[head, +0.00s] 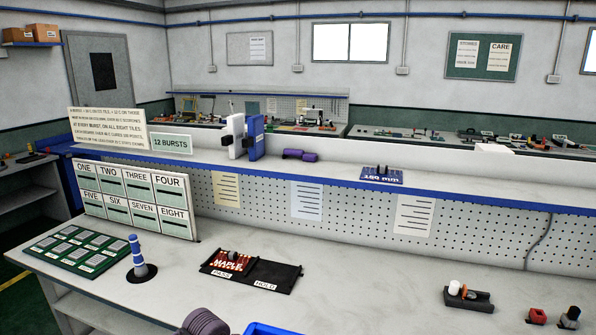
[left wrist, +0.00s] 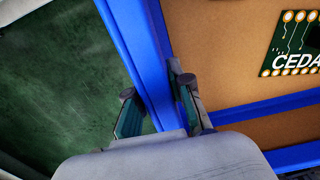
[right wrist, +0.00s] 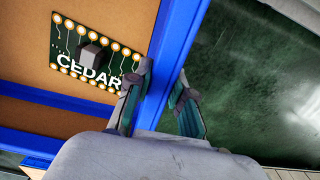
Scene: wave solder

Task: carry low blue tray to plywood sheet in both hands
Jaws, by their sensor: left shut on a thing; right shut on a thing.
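The low blue tray (left wrist: 239,113) has blue walls and a brown floor. It also shows in the right wrist view (right wrist: 181,40), and a corner of its rim (head: 265,329) enters the bottom of the head view. A green board marked CEDAR (right wrist: 92,58) lies in it, partly seen in the left wrist view (left wrist: 295,50). My left gripper (left wrist: 160,103) is shut on one side wall, a finger on each side. My right gripper (right wrist: 162,98) is shut on the opposite wall. Green floor shows beyond both walls. I cannot make out the plywood sheet in any view.
The bench (head: 360,285) ahead holds a green board (head: 77,249), a blue-and-white striped post (head: 138,257), a dark PASS/HOLD tray (head: 268,275) with a MAPLE board, and small parts at the right. A numbered panel (head: 134,203) stands behind. The bench's middle right is clear.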

